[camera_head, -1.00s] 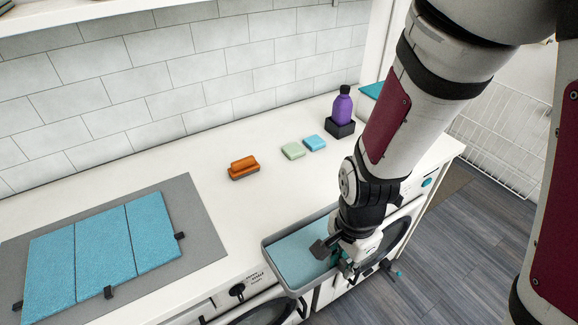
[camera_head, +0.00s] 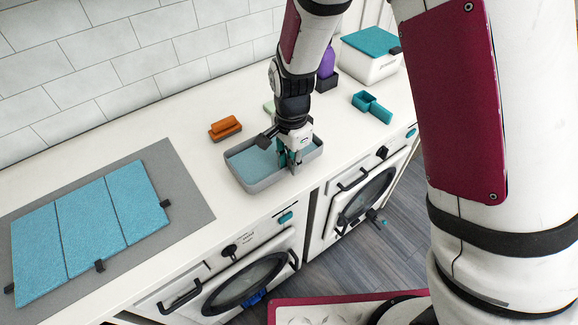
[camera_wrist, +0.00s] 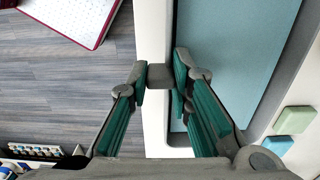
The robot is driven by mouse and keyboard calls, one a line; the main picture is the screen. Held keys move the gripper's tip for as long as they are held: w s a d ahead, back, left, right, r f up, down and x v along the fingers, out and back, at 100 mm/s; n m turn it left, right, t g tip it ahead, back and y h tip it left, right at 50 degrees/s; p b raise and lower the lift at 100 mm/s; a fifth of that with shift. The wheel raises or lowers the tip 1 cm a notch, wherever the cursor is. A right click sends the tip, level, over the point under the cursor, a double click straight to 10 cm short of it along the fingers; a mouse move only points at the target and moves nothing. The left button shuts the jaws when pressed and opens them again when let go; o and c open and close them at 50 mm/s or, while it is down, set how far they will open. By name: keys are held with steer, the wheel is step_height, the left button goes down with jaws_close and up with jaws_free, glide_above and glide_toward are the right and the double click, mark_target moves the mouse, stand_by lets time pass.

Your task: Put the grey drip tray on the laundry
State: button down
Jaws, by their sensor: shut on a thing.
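The grey drip tray (camera_head: 262,182) has a light blue inside floor and sits over the counter near its front edge, right of the blue cloth. I cannot tell whether it touches the counter. My gripper (camera_head: 290,157) is shut on the tray's wall on its right side. In the wrist view, my gripper (camera_wrist: 160,77) pinches the grey rim, with the tray's blue floor (camera_wrist: 235,50) to the right. The laundry looks like the blue three-panel cloth (camera_head: 92,225), lying flat on a grey mat (camera_head: 188,190) at the left.
A purple bottle (camera_head: 327,60), a teal scoop (camera_head: 372,106) and a white box with a teal lid (camera_head: 370,58) are at the back right. Washing machines stand under the counter (camera_head: 110,130). Counter between mat and tray is clear.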

mark_target(289, 168)
steer(key=shift+w+a, duration=0.15)
steer(key=shift+w, duration=0.15)
steer(key=shift+w+a+f, duration=0.1)
steer(key=shift+f, duration=0.3)
steer(key=shift+f+p, duration=0.3)
steer(key=shift+f, duration=1.1)
steer(key=c, duration=1.4)
jaws_free()
steer(key=shift+c, duration=0.2)
